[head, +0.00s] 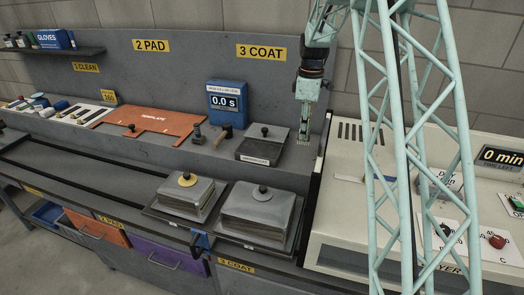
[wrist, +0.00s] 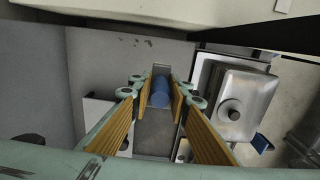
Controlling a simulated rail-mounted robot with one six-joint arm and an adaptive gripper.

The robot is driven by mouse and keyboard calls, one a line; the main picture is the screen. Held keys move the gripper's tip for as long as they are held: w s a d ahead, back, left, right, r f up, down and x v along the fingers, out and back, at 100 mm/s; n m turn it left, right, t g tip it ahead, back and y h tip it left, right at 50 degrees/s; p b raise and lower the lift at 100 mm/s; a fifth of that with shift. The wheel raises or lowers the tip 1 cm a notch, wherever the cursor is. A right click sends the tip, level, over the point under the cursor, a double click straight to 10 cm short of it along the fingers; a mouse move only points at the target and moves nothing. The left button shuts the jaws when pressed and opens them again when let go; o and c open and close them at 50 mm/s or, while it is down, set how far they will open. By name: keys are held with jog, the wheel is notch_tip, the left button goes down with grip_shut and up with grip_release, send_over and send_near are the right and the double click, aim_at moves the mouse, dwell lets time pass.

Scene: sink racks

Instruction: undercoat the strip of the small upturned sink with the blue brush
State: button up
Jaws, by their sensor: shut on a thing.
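My gripper (head: 308,90) points down at the back of the bench, beside the lidded tray. In the wrist view its fingers (wrist: 158,95) are closed on the blue brush (wrist: 160,92), whose blue handle lies between the pads. In the head view the pale bristles (head: 303,142) hang below the fingers, apart from both sinks. I cannot clearly make out the strip.
The lidded tray (head: 262,148) is left of the brush. A brown-handled tool (head: 225,134), a blue timer (head: 224,101) reading 0.0 s and an orange template (head: 150,122) are farther left. A cream dryer cabinet (head: 345,200) stands at the right. The rail slot at front left is clear.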

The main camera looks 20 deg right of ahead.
jog(key=shift+w, duration=0.1)
dwell(0.3)
jog(key=shift+w+a, duration=0.35)
jog(key=shift+a, duration=0.2)
jog(key=w+a+p, duration=0.5)
jog(key=w+a, duration=0.4)
jog(key=a, duration=0.6)
jog(key=shift+w+r, duration=0.15)
jog(key=shift+f, duration=0.2)
jog(key=shift+f+b, duration=1.35)
jog(key=shift+f, duration=1.45)
jog(key=shift+f, duration=0.65)
dwell(0.7)
jog(key=shift+r, duration=0.15)
notch_tip(320, 180, up, 7)
jog(key=p, duration=0.2)
dwell(1.0)
